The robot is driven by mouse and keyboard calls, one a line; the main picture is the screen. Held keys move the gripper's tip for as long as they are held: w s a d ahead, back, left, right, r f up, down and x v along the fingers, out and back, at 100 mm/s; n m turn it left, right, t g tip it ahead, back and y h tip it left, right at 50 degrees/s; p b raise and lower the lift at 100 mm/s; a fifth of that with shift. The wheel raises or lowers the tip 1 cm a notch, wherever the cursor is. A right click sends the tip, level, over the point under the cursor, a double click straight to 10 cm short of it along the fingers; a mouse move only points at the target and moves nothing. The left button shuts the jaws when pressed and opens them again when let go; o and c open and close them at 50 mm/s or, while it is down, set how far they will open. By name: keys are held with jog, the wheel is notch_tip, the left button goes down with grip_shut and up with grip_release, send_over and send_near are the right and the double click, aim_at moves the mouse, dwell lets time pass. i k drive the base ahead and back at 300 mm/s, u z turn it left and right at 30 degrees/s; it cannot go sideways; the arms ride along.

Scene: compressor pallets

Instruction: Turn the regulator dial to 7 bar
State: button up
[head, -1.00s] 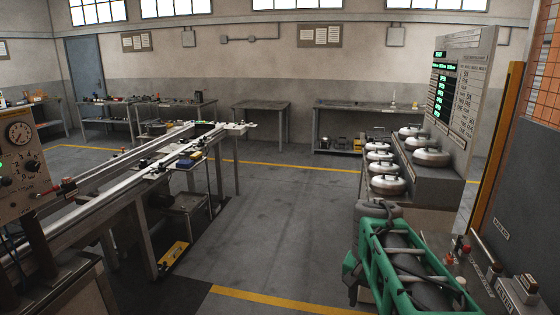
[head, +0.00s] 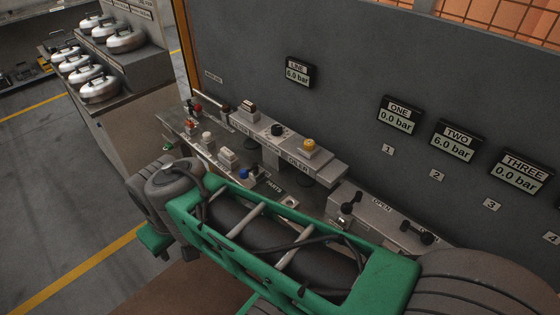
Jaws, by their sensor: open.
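The LINE display (head: 299,73) on the wall above reads 6.0 bar. My green-framed arm crosses the foreground below the box.
Wall displays ONE (head: 400,115), TWO (head: 457,141) and THREE (head: 521,173) read 0.0, 6.0 and 0.0 bar. Black lever handles (head: 350,202) stand on a grey box at right. A bench (head: 180,122) holds small fittings. Silver round canisters (head: 100,88) stand upper left. Floor is clear at left.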

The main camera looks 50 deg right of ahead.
aim_at(276, 130)
jog(key=z, duration=1.5)
